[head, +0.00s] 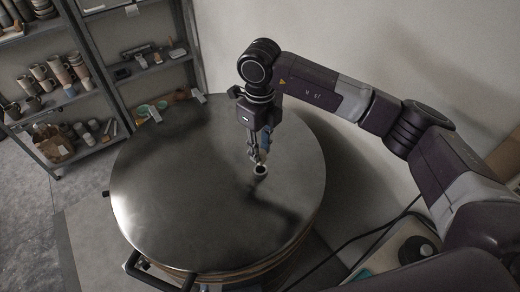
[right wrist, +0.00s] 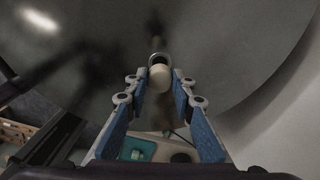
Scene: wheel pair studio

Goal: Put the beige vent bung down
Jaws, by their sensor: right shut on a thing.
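My right gripper (head: 258,158) reaches down over the round grey metal top (head: 190,170), a little right of its middle. In the right wrist view the gripper (right wrist: 158,90) has its blue-padded fingers closed around the beige vent bung (right wrist: 160,77), which sits at the fingertips. Just beyond the bung is a small metal ring (right wrist: 160,59), which shows in the head view as a ring with a dark centre (head: 260,171) right below the fingertips. The bung overlaps the ring in the wrist view; I cannot tell whether they touch. My left gripper is out of view.
Shelves (head: 90,95) with cups and small pots stand at the back left. A wall (head: 330,40) rises behind, and a pale surface (head: 395,250) lies at the lower right.

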